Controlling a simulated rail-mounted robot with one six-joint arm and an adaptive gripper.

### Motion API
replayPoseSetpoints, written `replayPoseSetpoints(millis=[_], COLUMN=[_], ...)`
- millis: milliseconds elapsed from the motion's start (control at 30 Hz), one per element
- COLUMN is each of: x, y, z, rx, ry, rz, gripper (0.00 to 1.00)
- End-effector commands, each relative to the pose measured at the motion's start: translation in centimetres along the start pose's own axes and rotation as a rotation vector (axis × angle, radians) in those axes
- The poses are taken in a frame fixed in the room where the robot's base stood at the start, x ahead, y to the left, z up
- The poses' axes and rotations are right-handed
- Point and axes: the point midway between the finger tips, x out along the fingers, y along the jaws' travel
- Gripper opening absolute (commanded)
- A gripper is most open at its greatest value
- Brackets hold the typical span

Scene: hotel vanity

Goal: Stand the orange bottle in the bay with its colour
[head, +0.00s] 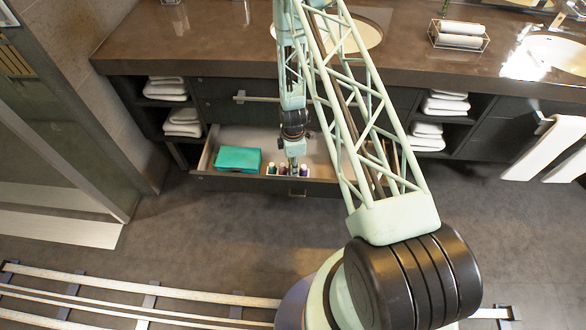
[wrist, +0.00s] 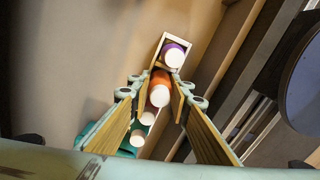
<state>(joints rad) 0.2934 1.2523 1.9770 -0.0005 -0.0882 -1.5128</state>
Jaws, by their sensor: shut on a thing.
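My gripper (wrist: 163,90) points down into the open drawer and is shut on the orange bottle (wrist: 160,79), which has a white cap. In the wrist view the bottle lies in line with the row of the narrow pale rack (wrist: 159,43). I cannot tell whether its base rests in a bay or hangs above it. A purple bottle (wrist: 179,45) with a white cap stands in the rack's end bay. In the head view my gripper (head: 292,168) is over the rack, and the orange bottle is not clearly visible.
The drawer (head: 205,155) is open under the brown counter (head: 200,45). A teal box (head: 238,159) lies in its left part. The drawer's front wall runs close to the rack. Towels (head: 182,122) fill shelves at the sides.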

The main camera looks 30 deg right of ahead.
Motion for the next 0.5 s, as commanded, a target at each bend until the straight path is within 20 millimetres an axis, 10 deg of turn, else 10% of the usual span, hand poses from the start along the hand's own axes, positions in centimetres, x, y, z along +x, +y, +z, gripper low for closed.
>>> replayPoseSetpoints(millis=[500], x=[-1.01], y=[0.02], z=[0.0], rx=[0.0], ry=[0.0], rz=[0.0], gripper=[0.08])
